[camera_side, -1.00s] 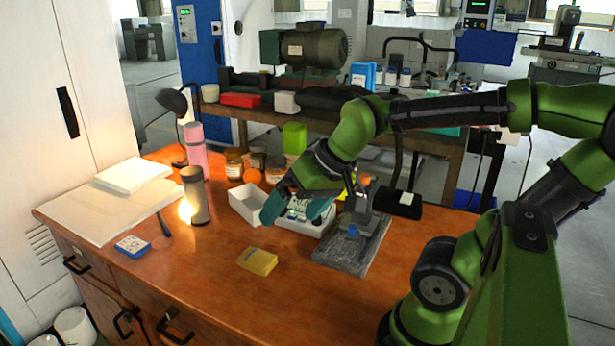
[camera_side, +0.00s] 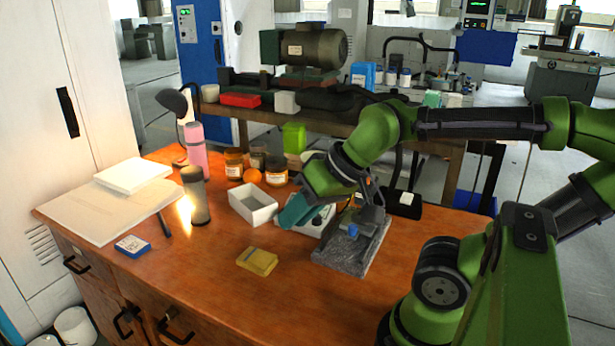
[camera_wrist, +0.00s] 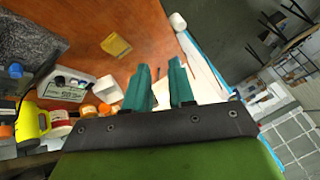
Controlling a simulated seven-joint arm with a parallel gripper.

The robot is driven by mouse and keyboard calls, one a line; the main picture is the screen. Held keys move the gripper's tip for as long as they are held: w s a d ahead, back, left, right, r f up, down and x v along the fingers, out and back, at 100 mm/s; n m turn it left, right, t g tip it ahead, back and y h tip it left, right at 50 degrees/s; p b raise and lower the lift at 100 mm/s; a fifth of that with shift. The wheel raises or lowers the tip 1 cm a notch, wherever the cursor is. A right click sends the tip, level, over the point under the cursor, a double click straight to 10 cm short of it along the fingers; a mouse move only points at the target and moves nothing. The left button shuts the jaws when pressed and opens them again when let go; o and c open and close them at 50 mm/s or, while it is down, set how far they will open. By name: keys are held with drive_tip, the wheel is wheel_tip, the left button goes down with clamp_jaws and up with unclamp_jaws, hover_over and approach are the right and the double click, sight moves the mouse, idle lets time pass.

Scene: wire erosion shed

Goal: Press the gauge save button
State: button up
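A white box with a small panel and dark round parts, likely the gauge's readout, lies beside the grey granite stand (camera_side: 352,245). In the side view this gauge box (camera_side: 314,226) is partly hidden behind my fingers; in the wrist view its face (camera_wrist: 66,84) shows at the left. I cannot make out which part is the save button. My gripper (camera_side: 294,216) is above the box's near left side. In the wrist view its two teal fingers (camera_wrist: 159,68) stand apart with nothing between them, so it is open. The fingers look clear of the box.
An open white tray (camera_side: 253,205) stands just left of the gauge box. A yellow block (camera_side: 257,261) lies in front. Jars (camera_side: 276,172), a flashlight-like cylinder (camera_side: 196,195) and a pink bottle (camera_side: 196,150) stand behind and left.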

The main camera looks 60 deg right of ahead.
clamp_jaws()
idle(1.0)
